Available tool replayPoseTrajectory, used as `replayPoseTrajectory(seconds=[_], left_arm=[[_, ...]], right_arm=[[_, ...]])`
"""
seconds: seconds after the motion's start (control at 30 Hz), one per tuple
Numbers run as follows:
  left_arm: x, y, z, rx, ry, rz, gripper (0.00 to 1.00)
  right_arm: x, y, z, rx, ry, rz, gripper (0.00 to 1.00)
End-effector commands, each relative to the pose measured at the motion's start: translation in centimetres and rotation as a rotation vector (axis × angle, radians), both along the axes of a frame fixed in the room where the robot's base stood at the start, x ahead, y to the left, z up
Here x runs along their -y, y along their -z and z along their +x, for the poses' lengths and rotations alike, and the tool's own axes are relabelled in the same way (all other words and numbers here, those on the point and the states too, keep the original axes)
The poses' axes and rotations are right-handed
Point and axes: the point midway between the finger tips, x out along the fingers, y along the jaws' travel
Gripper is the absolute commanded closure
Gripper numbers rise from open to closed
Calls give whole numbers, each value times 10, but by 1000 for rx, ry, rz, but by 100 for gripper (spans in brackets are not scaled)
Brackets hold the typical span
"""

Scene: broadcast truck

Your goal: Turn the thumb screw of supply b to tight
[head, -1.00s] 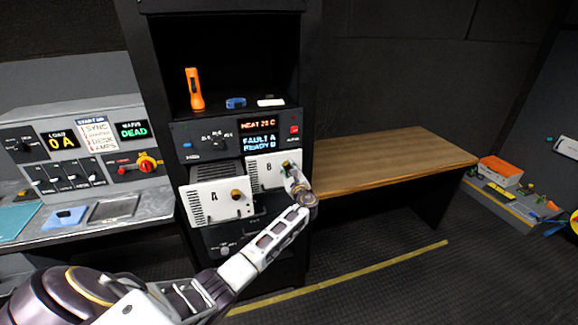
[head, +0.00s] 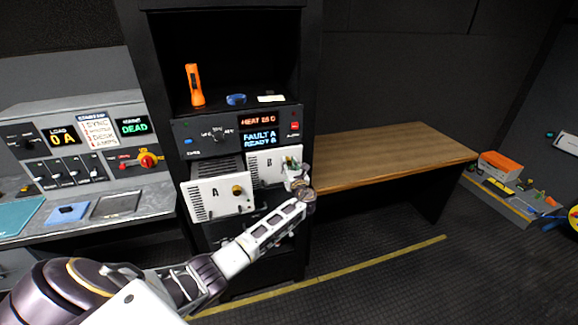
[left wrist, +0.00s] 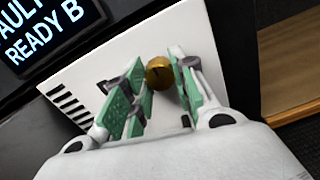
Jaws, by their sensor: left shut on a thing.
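Supply B is a white panel marked B (head: 262,170) in the rack, with vent slots at its left; it also shows in the left wrist view (left wrist: 100,75). Its thumb screw is a round brass knob (left wrist: 159,73) with a dark mark on its face. My left gripper (left wrist: 157,80) is shut on the thumb screw, with its green-padded fingers on either side of it. In the head view the left gripper (head: 289,165) covers the screw. The screen (head: 259,139) above reads FAULT A, READY B. My right gripper is not in view.
Supply A (head: 217,201), with its own brass knob, sticks out of the rack at lower left of B. An orange flashlight (head: 194,86) stands on the shelf above. A wooden table (head: 390,155) is at right, its top bare. A control console (head: 85,130) is at left.

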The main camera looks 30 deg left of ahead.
Motion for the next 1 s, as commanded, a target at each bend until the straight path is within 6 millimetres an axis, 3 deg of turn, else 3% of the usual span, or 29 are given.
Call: replayPoseTrajectory(seconds=[0.6, 0.63, 0.8, 1.0], left_arm=[[0, 0, 0, -43, 0, 36, 97], [0, 0, 0, -43, 0, 36, 72], [0, 0, 0, -42, 0, 36, 50], [0, 0, 0, -42, 0, 36, 50]], right_arm=[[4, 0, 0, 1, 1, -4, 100], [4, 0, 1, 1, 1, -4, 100], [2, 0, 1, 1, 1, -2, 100], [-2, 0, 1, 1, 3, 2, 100]])
